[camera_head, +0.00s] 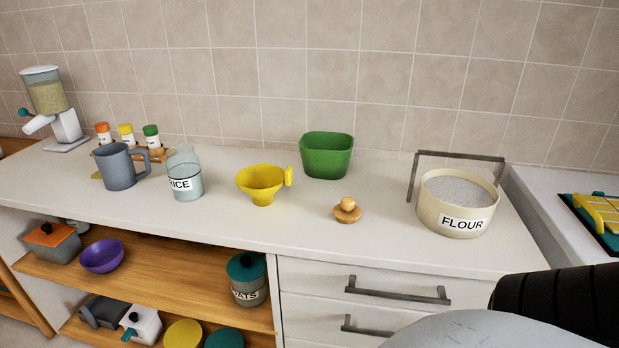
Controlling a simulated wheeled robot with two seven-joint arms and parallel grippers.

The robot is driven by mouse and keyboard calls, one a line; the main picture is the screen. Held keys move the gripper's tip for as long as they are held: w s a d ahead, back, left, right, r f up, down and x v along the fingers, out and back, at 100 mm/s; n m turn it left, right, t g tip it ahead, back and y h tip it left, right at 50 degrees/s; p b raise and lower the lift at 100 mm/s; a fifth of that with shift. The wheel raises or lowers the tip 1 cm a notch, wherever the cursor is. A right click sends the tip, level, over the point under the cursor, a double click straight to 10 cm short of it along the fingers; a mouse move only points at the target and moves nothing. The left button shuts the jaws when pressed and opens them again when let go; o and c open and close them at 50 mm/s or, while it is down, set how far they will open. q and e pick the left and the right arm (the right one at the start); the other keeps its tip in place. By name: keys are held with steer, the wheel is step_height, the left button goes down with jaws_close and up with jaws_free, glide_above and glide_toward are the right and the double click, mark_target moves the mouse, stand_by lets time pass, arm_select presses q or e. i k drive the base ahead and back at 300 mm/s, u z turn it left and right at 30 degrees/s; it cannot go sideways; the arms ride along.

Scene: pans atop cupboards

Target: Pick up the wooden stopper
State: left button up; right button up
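The wooden stopper (347,210) is a small round light-brown piece with a knob on top. It lies on the white countertop (310,235), between the green container and the flour pot, a little towards the counter's front edge. Nothing covers it and nothing touches it. Neither of my grippers shows in the head view. A grey and black part at the bottom right looks like my own arm, but its gripper is out of view.
The flour pot (447,206) with a raised metal handle stands right of the stopper. A green container (326,156) stands behind it. A yellow funnel (261,184), a rice jar (186,180) and a grey jug (117,168) stand to the left. Drawer handles (398,291) project below the counter.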

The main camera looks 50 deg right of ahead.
mark_target(346, 211)
steer(key=u, duration=0.1)
steer(key=i, duration=0.4)
steer(key=z, duration=2.25)
steer(key=i, duration=0.5)
steer(key=z, duration=1)
steer(key=k, duration=0.8)
